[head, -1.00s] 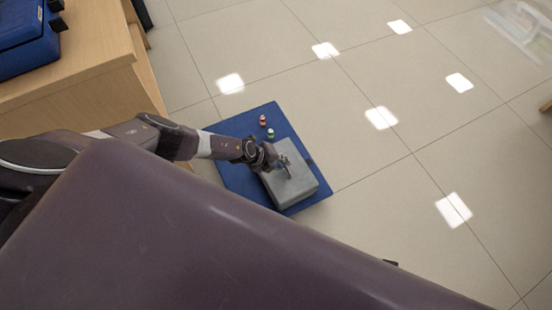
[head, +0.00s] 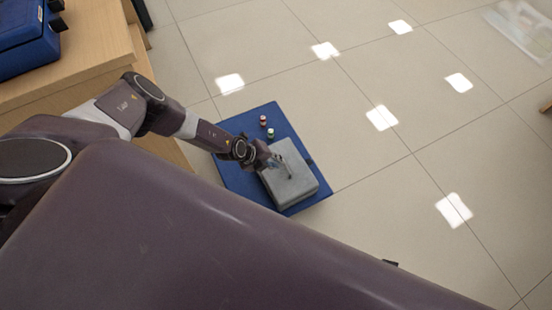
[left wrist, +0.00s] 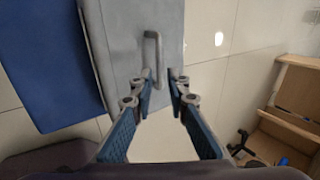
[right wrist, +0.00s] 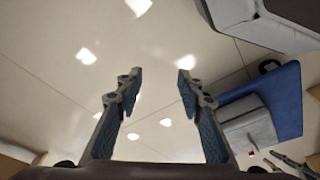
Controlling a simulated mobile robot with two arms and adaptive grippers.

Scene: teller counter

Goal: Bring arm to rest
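The grey box (head: 296,185) sits on a blue mat (head: 232,180) on the floor, with a handle on its top. In the left wrist view the box (left wrist: 115,45) and its upright grey handle (left wrist: 152,55) lie just beyond my fingers. My left gripper (head: 277,163) is over the box's near left part, at the handle. Its fingers (left wrist: 162,78) are apart, with nothing seen clamped between them. My right gripper (right wrist: 157,75) is outside the head view. In its wrist view it is open and empty, with floor behind it.
Two small containers, one red (head: 263,119) and one green (head: 270,133), stand on the mat. A wooden counter (head: 95,70) with a blue case (head: 25,40) is at the upper left.

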